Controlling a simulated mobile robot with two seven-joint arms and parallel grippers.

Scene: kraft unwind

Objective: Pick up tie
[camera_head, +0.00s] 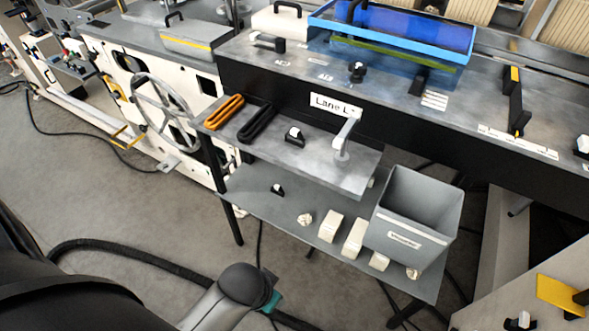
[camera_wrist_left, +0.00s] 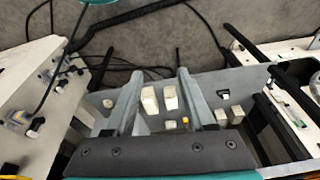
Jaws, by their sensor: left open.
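I cannot tell for sure which thing is the tie. An orange loop (camera_head: 224,111) and a black loop (camera_head: 257,122) lie side by side at the left end of the upper shelf (camera_head: 335,172). A crumpled pale piece (camera_head: 305,219) lies on the lower shelf (camera_head: 262,208). My left gripper (camera_wrist_left: 159,74) is open, with nothing visible held between its fingers, and it points toward a grey surface with pale blocks (camera_wrist_left: 149,100). In the head view only part of my left arm shows, at the bottom. My right gripper is not in view.
Pale blocks (camera_head: 330,226) and a grey bin (camera_head: 413,215) stand on the lower shelf. A metal post (camera_head: 345,137) rises from the upper shelf. A blue-rimmed tray (camera_head: 390,40) sits on the machine behind. A handwheel (camera_head: 160,108) is at left. Cables lie on the floor.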

